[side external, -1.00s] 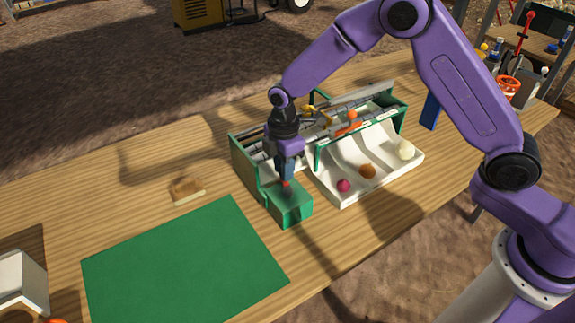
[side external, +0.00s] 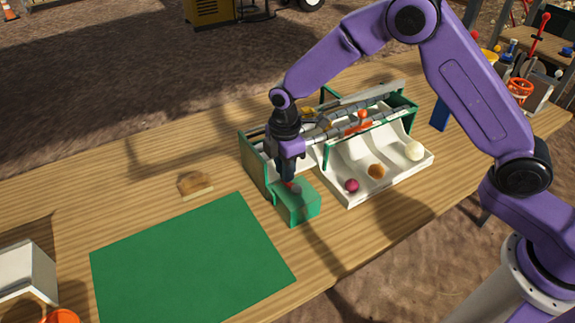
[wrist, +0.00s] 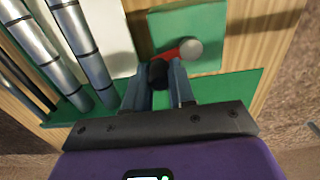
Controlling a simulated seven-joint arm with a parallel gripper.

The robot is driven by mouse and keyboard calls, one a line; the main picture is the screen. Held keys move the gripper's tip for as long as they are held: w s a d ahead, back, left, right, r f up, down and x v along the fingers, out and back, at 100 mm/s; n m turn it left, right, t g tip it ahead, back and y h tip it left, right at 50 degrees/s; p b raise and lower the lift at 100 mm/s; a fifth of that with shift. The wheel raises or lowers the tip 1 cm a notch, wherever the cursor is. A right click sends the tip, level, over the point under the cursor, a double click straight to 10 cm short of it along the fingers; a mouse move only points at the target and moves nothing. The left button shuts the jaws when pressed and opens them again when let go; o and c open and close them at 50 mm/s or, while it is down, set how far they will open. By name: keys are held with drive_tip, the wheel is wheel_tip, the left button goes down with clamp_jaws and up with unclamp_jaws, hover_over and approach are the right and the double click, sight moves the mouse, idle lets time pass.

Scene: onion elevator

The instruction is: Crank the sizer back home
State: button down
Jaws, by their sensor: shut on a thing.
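The sizer (side external: 258,178) is a green-framed machine with grey rollers (side external: 325,130) and a white sloped tray (side external: 372,185). A green box (side external: 300,205) stands at its near left end. Over the box is a crank with a red arm (wrist: 172,54) and a round grey knob (wrist: 191,48). My gripper (wrist: 158,78) points down at the crank and is shut on its black part (wrist: 158,72), beside the red arm. In the side view my gripper (side external: 287,184) largely hides the crank.
A dark red (side external: 352,185), an orange-brown (side external: 376,171) and a white onion (side external: 415,151) lie in the tray. A green mat (side external: 190,260) lies at left, with a small wooden block (side external: 195,185) behind it. A white box (side external: 25,272) stands far left.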

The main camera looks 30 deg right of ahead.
drive_tip(key=shift+s, duration=0.25)
drive_tip(key=shift+s+a, duration=0.25)
drive_tip(key=shift+a, duration=0.3)
drive_tip(key=shift+f, duration=0.1)
drive_tip(key=shift+s+a, duration=0.35)
drive_tip(key=shift+s, duration=0.1)
idle(0.5)
